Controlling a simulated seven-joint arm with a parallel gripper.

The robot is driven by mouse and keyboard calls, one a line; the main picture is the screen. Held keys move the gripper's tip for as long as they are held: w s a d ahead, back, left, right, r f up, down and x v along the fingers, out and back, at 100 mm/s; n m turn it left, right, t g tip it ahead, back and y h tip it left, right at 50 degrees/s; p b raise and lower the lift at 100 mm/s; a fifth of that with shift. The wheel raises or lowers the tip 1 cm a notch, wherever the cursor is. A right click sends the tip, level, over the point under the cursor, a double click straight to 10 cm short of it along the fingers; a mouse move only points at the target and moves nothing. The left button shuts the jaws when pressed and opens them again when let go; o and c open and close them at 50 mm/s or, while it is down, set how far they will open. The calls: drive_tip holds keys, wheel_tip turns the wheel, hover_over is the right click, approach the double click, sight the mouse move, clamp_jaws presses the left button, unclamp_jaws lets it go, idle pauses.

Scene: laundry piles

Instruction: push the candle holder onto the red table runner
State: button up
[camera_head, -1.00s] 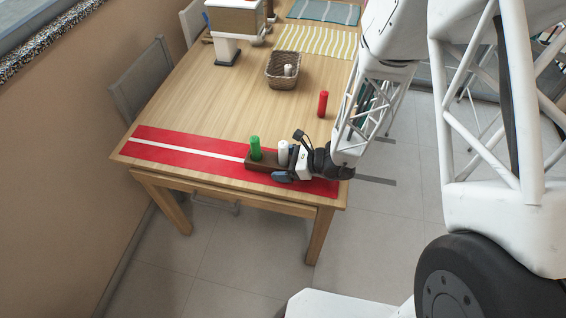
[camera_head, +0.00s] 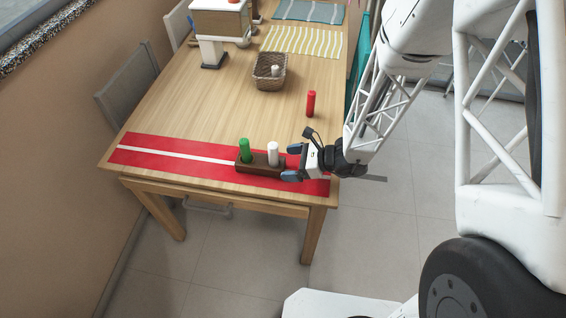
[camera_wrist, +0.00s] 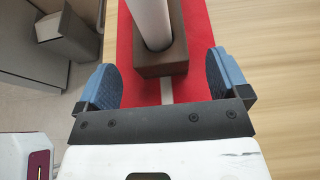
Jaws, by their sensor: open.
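The candle holder (camera_head: 262,168) is a dark brown block bearing a green candle (camera_head: 244,150) and a white candle (camera_head: 273,153). It rests on the red table runner (camera_head: 200,167), which has a white centre stripe and lies along the table's front edge. My gripper (camera_head: 292,162) is open and empty, just right of the holder. In the wrist view, the holder's near end (camera_wrist: 161,62) with the white candle (camera_wrist: 150,20) lies ahead of and between the blue-padded fingers (camera_wrist: 160,82). A small gap shows between it and the gripper's black bar. The runner (camera_wrist: 198,30) shows beneath.
A red candle (camera_head: 311,103) stands on the table behind my gripper. A wicker basket (camera_head: 259,79) with a white candle inside stands farther back. Striped placemats and a white-legged object are at the far end. The middle of the wooden table (camera_head: 200,120) is clear.

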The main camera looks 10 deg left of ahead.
drive_tip(key=shift+v, duration=0.9)
drive_tip(key=shift+s+d+r+n, duration=0.1)
drive_tip(key=shift+r+n, duration=0.2)
drive_tip(key=shift+r, duration=0.25)
drive_tip(key=s+d+r+n+t+h, duration=0.1)
drive_tip(key=s+d+r+n+h, duration=0.3)
drive_tip(key=d+r, duration=0.4)
drive_tip(key=s+d+r+n+h, duration=0.5)
drive_tip(key=s+d+r+n, duration=0.2)
drive_tip(key=r, duration=0.6)
drive_tip(key=s+d+r+n+t+h, duration=0.1)
drive_tip(key=s+d+r+n+h, duration=0.3)
drive_tip(key=d+r, duration=0.5)
drive_tip(key=s+r+n, duration=0.2)
drive_tip(key=shift+s+t+h, duration=0.3)
drive_tip(key=shift+s, duration=0.1)
